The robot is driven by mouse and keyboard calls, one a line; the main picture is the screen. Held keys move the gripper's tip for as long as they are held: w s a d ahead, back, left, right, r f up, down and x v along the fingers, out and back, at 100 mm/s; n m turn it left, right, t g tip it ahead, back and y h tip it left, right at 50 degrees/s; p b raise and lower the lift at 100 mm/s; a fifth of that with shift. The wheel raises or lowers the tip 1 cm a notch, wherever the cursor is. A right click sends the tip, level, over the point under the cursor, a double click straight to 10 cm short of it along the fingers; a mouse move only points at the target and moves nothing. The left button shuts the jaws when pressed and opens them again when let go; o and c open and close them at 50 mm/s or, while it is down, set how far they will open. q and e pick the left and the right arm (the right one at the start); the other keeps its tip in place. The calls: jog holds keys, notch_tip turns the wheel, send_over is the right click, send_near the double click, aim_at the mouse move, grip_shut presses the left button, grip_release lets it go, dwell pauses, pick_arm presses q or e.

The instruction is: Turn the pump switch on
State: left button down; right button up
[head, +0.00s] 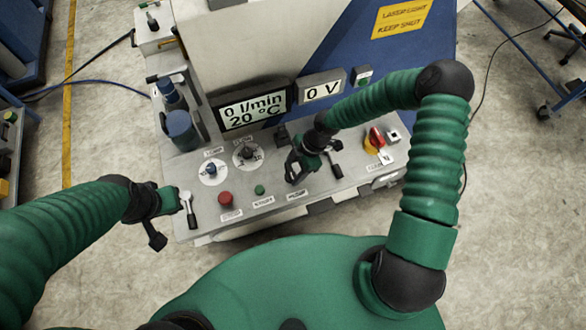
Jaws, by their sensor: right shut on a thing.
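The control panel (268,206) has a small white label reading PUMP (297,194) near its front edge. My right gripper (295,176) reaches down just above that label. Its dark fingers are closed around the pump switch, which they mostly hide, so its position cannot be read. The large display (254,105) reads 0 l/min and 20 °C. My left gripper (178,204) is at the panel's left front edge, beside a silver and black lever-like part. Its finger opening is unclear.
A red button (225,198), a green button (259,190) and two round dials stand left of my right gripper. A red and yellow rotary switch (375,139) is to its right. A smaller display (323,88) reads 0 V. Blue cylinders (182,130) stand at the panel's left.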

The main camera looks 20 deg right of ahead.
jog(key=shift+w+a+r, duration=0.1)
jog(key=shift+a+r, duration=0.05)
jog(key=shift+a, duration=0.05)
jog(key=m+t+b, duration=0.1)
jog(key=m+t, duration=0.1)
jog(key=m, duration=0.2)
jog(key=shift+a+m, duration=0.1)
jog(key=shift+m, duration=0.2)
jog(key=m, duration=0.1)
jog(key=m+b, duration=0.1)
jog(key=m+t+b, duration=0.1)
jog(key=shift+s+a+m+h, duration=0.1)
jog(key=shift+s+m+h, duration=0.2)
jog(key=shift+h, duration=0.1)
jog(key=m+t+h+b, duration=0.1)
jog(key=m+b, duration=0.1)
jog(key=m, duration=0.1)
jog(key=shift+a+m, duration=0.1)
jog(key=shift+m, duration=0.2)
jog(key=m+h, duration=0.1)
jog(key=m, duration=0.2)
jog(key=shift+a+t+b, duration=0.1)
jog(key=shift+t+b, duration=0.2)
jog(key=shift+b, duration=0.1)
jog(key=shift+w+r+m+h, duration=0.15)
jog(key=shift+m+h, duration=0.55)
jog(key=shift+m, duration=0.9)
